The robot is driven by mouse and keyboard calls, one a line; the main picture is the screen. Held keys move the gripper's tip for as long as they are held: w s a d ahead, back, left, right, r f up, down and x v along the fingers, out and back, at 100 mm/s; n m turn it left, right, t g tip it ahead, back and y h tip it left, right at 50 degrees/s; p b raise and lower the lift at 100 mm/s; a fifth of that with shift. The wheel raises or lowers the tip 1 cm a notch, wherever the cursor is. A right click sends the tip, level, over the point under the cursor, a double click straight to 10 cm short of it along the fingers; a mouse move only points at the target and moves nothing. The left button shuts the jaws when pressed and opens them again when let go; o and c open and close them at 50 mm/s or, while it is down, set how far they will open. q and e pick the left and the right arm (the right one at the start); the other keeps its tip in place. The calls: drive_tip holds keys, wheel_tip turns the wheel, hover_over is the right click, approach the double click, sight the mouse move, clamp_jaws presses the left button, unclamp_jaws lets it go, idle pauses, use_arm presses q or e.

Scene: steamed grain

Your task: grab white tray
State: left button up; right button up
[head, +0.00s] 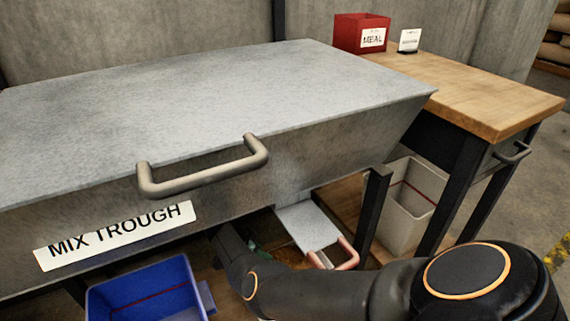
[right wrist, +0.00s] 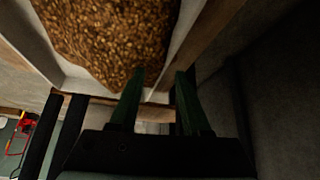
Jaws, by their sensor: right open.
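A white tray (right wrist: 187,30) filled with brown grain (right wrist: 112,38) fills the top of the right wrist view. My right gripper (right wrist: 160,74) has two dark green fingers, spread apart at the tray's near edge. Part of the pale edge shows between the fingers; I cannot tell whether they touch it. In the head view my right arm reaches in under the mix trough, and its gripper is largely hidden there. I cannot make out the tray in the head view. My left gripper is not in view.
The grey mix trough (head: 210,95) with its handle (head: 205,172) overhangs my arm. A blue bin (head: 140,285), a grey sheet-like piece with a copper handle (head: 347,255) and a white bin (head: 408,205) are below. A wooden table (head: 480,95) holds a red meal box (head: 358,33).

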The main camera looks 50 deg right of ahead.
sight(290, 254)
drive_tip(key=b+x, duration=0.3)
drive_tip(key=x, duration=0.2)
drive_tip(key=shift+b, duration=0.4)
drive_tip(key=shift+c, duration=0.2)
clamp_jaws()
idle(0.8)
drive_tip(key=shift+w+r, duration=0.1)
drive_tip(key=shift+r, duration=0.05)
